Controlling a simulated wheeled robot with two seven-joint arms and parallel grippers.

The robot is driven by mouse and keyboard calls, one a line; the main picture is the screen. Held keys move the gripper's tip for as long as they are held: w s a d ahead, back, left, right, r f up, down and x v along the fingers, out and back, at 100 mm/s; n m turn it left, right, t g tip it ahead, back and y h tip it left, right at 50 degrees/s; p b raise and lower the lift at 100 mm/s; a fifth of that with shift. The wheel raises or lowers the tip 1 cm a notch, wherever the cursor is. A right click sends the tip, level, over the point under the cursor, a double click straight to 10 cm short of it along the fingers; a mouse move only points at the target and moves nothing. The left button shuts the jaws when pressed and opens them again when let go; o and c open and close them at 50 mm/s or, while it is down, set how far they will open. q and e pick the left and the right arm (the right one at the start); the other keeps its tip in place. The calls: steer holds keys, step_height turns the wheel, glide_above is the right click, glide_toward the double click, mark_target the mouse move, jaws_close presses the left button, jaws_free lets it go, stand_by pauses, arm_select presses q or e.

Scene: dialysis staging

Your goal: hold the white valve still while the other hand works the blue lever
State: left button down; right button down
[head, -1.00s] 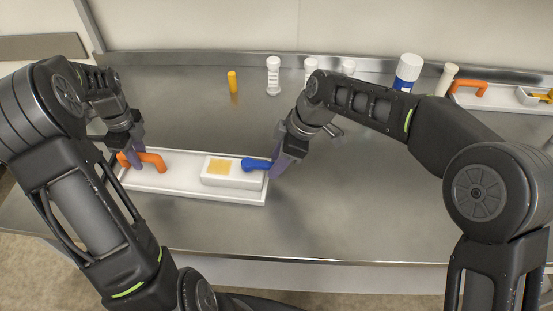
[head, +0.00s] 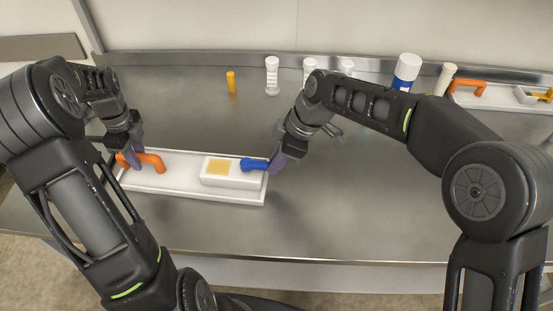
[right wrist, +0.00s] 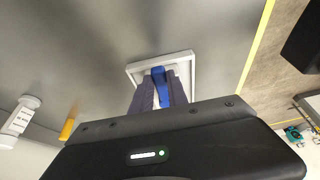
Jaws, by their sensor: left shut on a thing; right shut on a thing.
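The white valve (head: 222,184) is a low block with a yellow-orange patch on top, at the right end of a long white tray (head: 180,189) in the head view. The blue lever (head: 254,164) lies across the block's right end and also shows in the right wrist view (right wrist: 160,88). My right gripper (head: 276,166) is shut on the blue lever's right end. My left gripper (head: 131,158) is shut on the orange handle (head: 152,161) at the tray's left end, apart from the block. The fingertips' exact contact is partly hidden.
A yellow cylinder (head: 231,82), white bottles (head: 271,75) and a blue-banded white bottle (head: 407,68) stand along the back of the steel table (head: 360,200). A second tray (head: 500,97) with an orange handle is at the far right. The table's front right is clear.

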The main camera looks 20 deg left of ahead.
steer(key=shift+s, duration=0.1)
stand_by(0.8)
steer(key=s+a+m+t+h, duration=0.1)
steer(key=s+m, duration=0.3)
steer(key=m, duration=0.5)
steer(key=s+a+m+t+h, duration=0.2)
steer(key=s+a+m+t, duration=0.2)
steer(key=m, duration=0.5)
steer(key=shift+s+a+t, duration=0.15)
steer(key=shift+s+t, duration=0.15)
steer(key=shift+s, duration=0.25)
steer(key=c, duration=1.3)
jaws_free()
